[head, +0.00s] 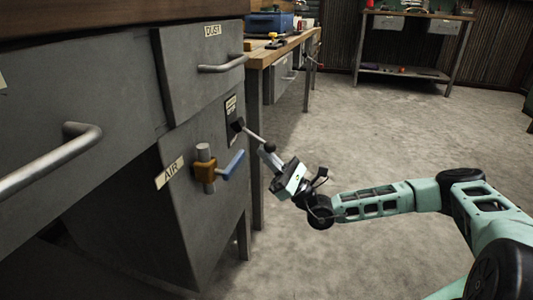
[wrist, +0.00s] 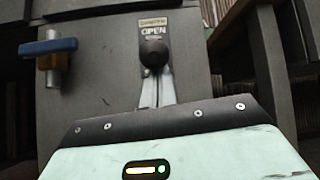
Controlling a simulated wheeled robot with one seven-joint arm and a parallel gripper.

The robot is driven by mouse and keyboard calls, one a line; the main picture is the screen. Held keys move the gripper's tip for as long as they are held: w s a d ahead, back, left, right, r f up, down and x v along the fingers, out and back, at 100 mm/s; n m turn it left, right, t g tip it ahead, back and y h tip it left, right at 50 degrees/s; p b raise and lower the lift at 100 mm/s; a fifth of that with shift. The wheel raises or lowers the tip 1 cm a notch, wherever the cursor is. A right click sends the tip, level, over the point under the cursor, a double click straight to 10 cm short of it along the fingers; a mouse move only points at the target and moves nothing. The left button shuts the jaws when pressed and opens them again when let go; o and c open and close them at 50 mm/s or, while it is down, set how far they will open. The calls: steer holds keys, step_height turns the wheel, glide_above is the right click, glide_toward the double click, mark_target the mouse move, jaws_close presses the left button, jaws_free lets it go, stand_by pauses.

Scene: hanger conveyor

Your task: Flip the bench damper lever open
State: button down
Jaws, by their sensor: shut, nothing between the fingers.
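The fingers show in the wrist view (wrist: 156,82) as a pale pair pointing up at the knob. The knob hides most of the rod there.
An AIR valve (head: 206,168) with a brass body and blue handle (head: 233,164) sits left of the lever. Drawer handles (head: 222,66) protrude above. A wooden-topped bench (head: 284,48) stands behind. Open grey floor (head: 360,130) lies to the right.

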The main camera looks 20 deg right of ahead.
mark_target(273, 147)
steer(key=shift+d+r+p, duration=0.15)
steer(key=shift+r+p, duration=0.2)
steer(key=shift+p, duration=0.35)
steer(key=shift+s, duration=0.1)
steer(key=p, duration=0.2)
steer(key=r+h+p, duration=0.1)
steer(key=p, duration=0.2)
steer(key=r+g+p, duration=0.1)
steer(key=p, duration=0.1)
steer(key=shift+s+d+h+p, duration=0.25)
steer(key=shift+d+h+p, duration=0.05)
steer(key=shift+d+p, duration=0.1)
step_height(273, 147, up, 7)
steer(key=s+d+g+h+p, duration=0.1)
steer(key=g+h+p, duration=0.5)
steer(key=p, duration=2.6)
steer(key=shift+d+n+p, duration=0.15)
steer(key=shift+n+p, duration=0.2)
steer(key=shift+n, duration=0.05)
steer(key=shift+w+r+p, duration=0.1)
steer(key=shift+r+p, duration=0.2)
steer(key=shift+p, duration=0.6)
